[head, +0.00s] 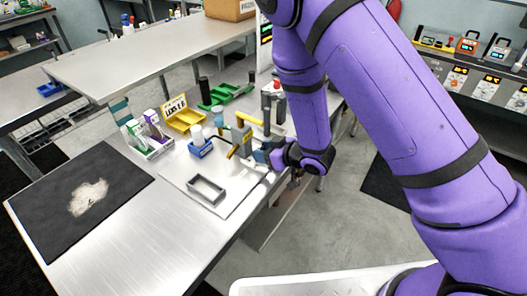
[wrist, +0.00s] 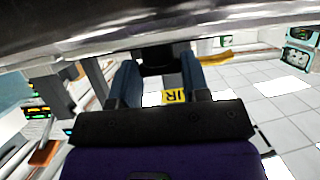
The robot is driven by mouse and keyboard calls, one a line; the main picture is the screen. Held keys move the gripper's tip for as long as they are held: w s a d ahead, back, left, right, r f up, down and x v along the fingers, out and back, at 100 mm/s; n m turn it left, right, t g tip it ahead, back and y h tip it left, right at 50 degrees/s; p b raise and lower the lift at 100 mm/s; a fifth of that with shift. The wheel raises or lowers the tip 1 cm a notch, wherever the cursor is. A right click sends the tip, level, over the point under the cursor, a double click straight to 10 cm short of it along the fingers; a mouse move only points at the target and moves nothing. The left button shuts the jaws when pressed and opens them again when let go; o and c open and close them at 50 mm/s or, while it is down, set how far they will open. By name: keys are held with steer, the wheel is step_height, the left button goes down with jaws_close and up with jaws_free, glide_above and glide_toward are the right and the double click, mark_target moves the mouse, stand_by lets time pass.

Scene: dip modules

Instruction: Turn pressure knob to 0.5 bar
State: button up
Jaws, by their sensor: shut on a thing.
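I take this part for the pressure knob. A yellow label (wrist: 174,97) with dark letters shows between the fingers. The knob is hidden in the head view, and no scale or pressure reading can be made out.
The steel workbench (head: 130,250) carries a black mat (head: 60,205), a grey rectangular frame (head: 206,190), a yellow bin (head: 184,120) and a blue holder (head: 201,150). A bright metal edge (wrist: 100,35) lies close above the fingers in the wrist view. Open floor lies right of the bench.

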steer(key=shift+w+d+n+g+y, duration=0.15)
steer(key=shift+n+g+y, duration=0.65)
steer(key=shift+n+g, duration=0.8)
steer(key=shift+g, duration=0.1)
steer(key=o, duration=0.9)
steer(key=v, duration=1)
steer(key=shift+d+r, duration=0.1)
steer(key=shift+d, duration=0.25)
